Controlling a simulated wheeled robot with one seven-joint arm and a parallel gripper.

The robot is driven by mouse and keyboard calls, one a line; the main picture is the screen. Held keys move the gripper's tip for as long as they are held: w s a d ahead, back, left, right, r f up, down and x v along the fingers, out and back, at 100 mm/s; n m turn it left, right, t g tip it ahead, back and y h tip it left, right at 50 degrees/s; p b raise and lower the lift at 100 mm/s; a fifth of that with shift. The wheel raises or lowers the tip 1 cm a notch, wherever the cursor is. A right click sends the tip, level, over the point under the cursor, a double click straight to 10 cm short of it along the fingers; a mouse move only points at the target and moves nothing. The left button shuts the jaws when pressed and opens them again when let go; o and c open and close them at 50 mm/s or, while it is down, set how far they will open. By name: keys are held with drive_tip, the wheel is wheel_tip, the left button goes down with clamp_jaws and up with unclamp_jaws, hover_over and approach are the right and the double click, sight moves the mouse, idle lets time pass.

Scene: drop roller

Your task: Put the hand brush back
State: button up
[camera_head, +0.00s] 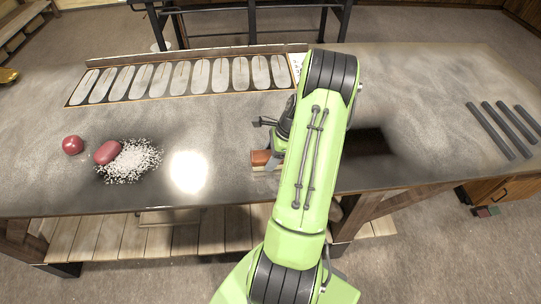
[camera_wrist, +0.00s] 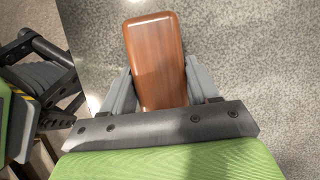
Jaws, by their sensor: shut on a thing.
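The hand brush (camera_head: 262,158) shows in the head view near the front edge of the workbench, partly hidden behind my arm. Its reddish-brown wooden top fills the middle of the wrist view (camera_wrist: 156,55). My gripper (camera_wrist: 158,88) is shut on the brush, with one grey finger against each long side. In the head view the gripper is mostly hidden by my green arm. Pale bristles seem to show under the wood. I cannot tell whether the brush touches the bench top.
The workbench (camera_head: 225,120) has a long tray of pale oval pieces (camera_head: 180,78) at the back. A red ball (camera_head: 73,145), a red oblong thing (camera_head: 107,152) and white granules (camera_head: 135,160) lie at left. Several dark bars (camera_head: 492,130) lie at right.

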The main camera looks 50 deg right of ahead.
drive_tip(key=shift+f, duration=0.15)
drive_tip(key=o, duration=1)
drive_tip(key=p+v, duration=0.1)
drive_tip(key=v, duration=1.1)
drive_tip(key=w+a+r+n+g+h, duration=0.1)
drive_tip(key=w+a+r+n, duration=0.2)
drive_tip(key=a+r+n, duration=0.45)
drive_tip(key=w+a+r+n+h, duration=0.25)
drive_tip(key=a+r+n, duration=0.25)
drive_tip(key=a, duration=0.6)
drive_tip(key=shift+s+a+r+n+t+y+b, duration=0.1)
drive_tip(key=shift+s+a+r+n+t+b, duration=0.3)
drive_tip(key=shift+s+a+n, duration=1.8)
drive_tip(key=shift+s+a+r+n+t+y, duration=0.2)
drive_tip(key=shift+s+a+n+t, duration=0.45)
drive_tip(key=shift+s+a+n, duration=1.55)
drive_tip(key=shift+s+a+r+n+t+h+b, duration=0.15)
drive_tip(key=shift+s+a+r+n+t, duration=0.6)
drive_tip(key=shift+a+n, duration=2.5)
